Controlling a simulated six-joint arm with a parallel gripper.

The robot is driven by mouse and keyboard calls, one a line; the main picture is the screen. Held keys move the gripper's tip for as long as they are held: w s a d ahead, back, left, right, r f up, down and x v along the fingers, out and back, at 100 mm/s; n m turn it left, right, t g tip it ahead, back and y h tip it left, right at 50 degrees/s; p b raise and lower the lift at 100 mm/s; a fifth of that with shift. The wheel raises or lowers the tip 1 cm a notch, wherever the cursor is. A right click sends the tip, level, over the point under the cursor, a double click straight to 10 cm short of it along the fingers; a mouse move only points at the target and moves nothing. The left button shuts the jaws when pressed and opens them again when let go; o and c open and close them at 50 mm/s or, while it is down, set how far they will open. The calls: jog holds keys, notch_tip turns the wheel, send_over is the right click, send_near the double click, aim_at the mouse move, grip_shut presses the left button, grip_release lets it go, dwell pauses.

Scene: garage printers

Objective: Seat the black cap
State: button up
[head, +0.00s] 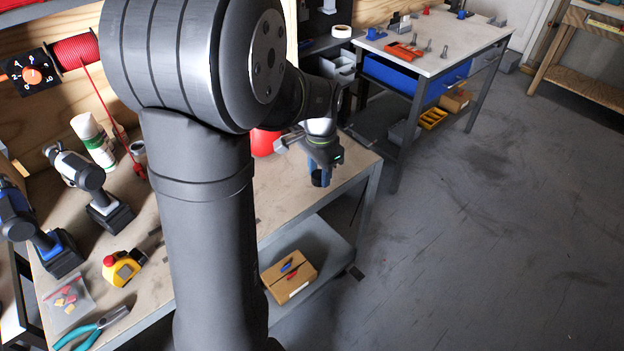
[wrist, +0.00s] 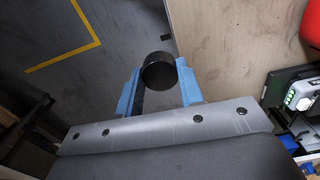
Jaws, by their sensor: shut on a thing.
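My gripper (wrist: 160,88) has two blue fingers and is shut on the black cap (wrist: 159,71), a short dark cylinder held between the fingertips in the wrist view. In the head view my gripper (head: 321,172) hangs over the right end of the wooden workbench (head: 290,200), near its edge, with the cap (head: 318,180) showing small and dark at the fingertips. The cap appears held above the bench top, apart from other things. I cannot pick out the part it seats on; my arm hides much of the bench.
A red object (head: 264,143) stands on the bench behind my gripper. Two drills, a yellow tape measure (head: 123,268) and teal pliers (head: 92,330) lie at the left. A cardboard box (head: 289,275) sits on the lower shelf. A white-topped table (head: 440,45) holds small parts. Floor at right is clear.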

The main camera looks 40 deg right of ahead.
jog(key=w+d+r+n, duration=0.1)
jog(key=w+r, duration=0.4)
jog(key=w, duration=0.5)
jog(key=w+d+r+n, duration=0.1)
jog(key=w+r, duration=0.4)
jog(key=w, duration=0.6)
jog(key=w+d+r+n, duration=0.2)
jog(key=w+r, duration=0.3)
jog(key=w, duration=0.6)
jog(key=shift+r, duration=0.25)
jog(key=shift+w, duration=0.1)
jog(key=shift+f, duration=2.9)
jog(key=shift+f, duration=0.75)
jog(key=o, duration=1)
